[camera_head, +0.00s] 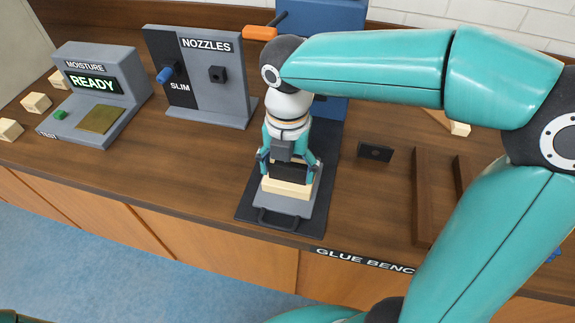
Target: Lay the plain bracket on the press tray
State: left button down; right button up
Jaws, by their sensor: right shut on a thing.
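My right gripper (290,170) points down over the grey press tray (283,206) and is shut on a dark, flat-faced piece (290,173), which looks like the plain bracket. The piece is partly hidden by the fingers. Right below it, a pale wooden block (287,187) lies on the tray. I cannot tell whether the piece touches the wood. Another small dark bracket (375,151) with a mark or hole in its face stands on the bench to the right of the tray. My left gripper is not in view.
The blue press (325,18) with an orange-gripped lever (260,33) stands behind the tray, partly hidden by my arm. The nozzle stand (205,75) and the moisture meter (95,90), showing READY, are to the left. Dark wooden rails (424,198) lie at right. Small wooden blocks (36,103) lie far left.

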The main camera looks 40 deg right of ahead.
jog(key=o, duration=1.3)
jog(key=shift+r, duration=0.1)
notch_tip(320, 180, up, 12)
jog(key=shift+f, duration=0.2)
